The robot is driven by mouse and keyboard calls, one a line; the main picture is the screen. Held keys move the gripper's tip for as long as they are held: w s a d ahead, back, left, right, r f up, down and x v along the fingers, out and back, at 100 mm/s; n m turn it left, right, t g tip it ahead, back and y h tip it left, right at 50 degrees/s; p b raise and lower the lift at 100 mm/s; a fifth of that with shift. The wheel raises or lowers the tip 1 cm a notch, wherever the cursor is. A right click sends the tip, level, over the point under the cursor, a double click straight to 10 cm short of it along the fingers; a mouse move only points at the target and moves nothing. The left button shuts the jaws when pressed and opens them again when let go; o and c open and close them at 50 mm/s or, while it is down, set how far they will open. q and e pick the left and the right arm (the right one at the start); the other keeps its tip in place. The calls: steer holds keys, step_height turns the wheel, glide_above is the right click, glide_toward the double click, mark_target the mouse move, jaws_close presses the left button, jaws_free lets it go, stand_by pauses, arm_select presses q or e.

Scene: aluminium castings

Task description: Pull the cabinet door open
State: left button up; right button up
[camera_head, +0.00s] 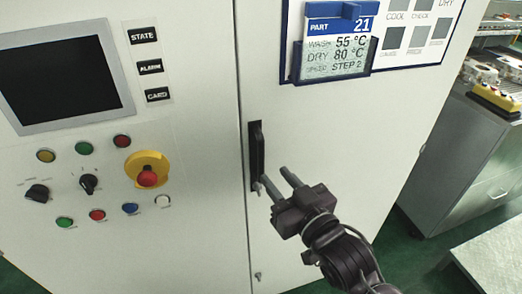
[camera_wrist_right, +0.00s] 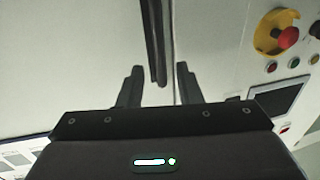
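The cabinet door (camera_head: 340,130) is the light grey panel right of the vertical seam, and it looks shut. Its black upright handle (camera_head: 256,148) sits beside the seam. My right gripper (camera_head: 273,178) is open, its two fingers pointing at the handle's lower part. In the right wrist view the handle (camera_wrist_right: 154,40) shows in the gap between the open fingers (camera_wrist_right: 160,68), apart from both. I cannot tell whether the fingertips reach around it in depth. My left gripper is not in view.
Left of the seam is a control panel with a dark screen (camera_head: 62,75), several buttons and a yellow-red emergency stop (camera_head: 147,174). A part display (camera_head: 335,45) is on the door's upper area. A grey cabinet (camera_head: 465,160) stands at the right, with green floor between.

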mark_target(263, 161)
steer(key=p+x, duration=0.3)
steer(key=x, duration=0.4)
steer(key=shift+w+a, duration=0.15)
steer(key=shift+w, duration=0.2)
steer(key=shift+c, duration=0.4)
jaws_close()
